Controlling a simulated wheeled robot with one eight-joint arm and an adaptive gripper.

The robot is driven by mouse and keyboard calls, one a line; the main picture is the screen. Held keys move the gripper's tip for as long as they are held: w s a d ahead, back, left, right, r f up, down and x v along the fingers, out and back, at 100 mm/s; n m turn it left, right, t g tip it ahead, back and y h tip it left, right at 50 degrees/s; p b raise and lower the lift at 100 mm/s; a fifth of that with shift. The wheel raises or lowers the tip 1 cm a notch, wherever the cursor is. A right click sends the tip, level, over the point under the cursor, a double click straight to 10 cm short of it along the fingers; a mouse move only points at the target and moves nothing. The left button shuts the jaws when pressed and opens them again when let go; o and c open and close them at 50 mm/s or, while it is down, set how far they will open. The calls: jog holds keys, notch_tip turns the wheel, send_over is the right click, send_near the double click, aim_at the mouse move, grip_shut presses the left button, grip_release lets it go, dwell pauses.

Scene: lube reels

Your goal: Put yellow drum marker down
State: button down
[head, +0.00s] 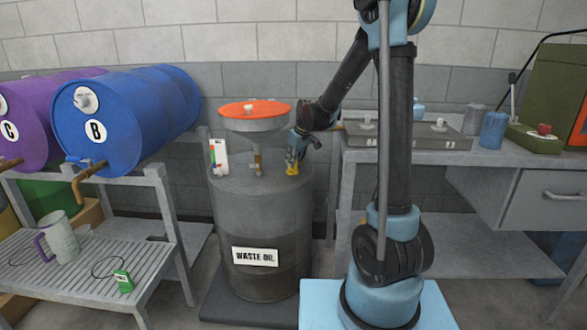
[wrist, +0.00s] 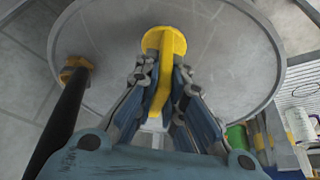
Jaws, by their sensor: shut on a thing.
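The yellow drum marker (head: 292,169) is at the right side of the top of the grey waste oil drum (head: 255,225). My gripper (head: 297,155) is above it, with its fingers pointing down. In the wrist view the marker (wrist: 164,65) is a yellow piece with a round base, and my gripper (wrist: 160,95) is shut on its upright part. The round base lies against or very close to the grey drum top (wrist: 225,70); I cannot tell whether it touches.
Blue and purple barrels (head: 130,115) lie on a rack at left. A grey bench (head: 450,156) is at right.

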jog(key=shift+w, duration=0.4)
jog(key=shift+w+f, duration=0.25)
jog(key=shift+f, duration=0.65)
jog(key=shift+w+f, duration=0.2)
jog(key=shift+f, duration=0.7)
jog(key=c, duration=1.7)
grip_release()
jog(key=v, duration=1.2)
jog(key=shift+s, duration=0.1)
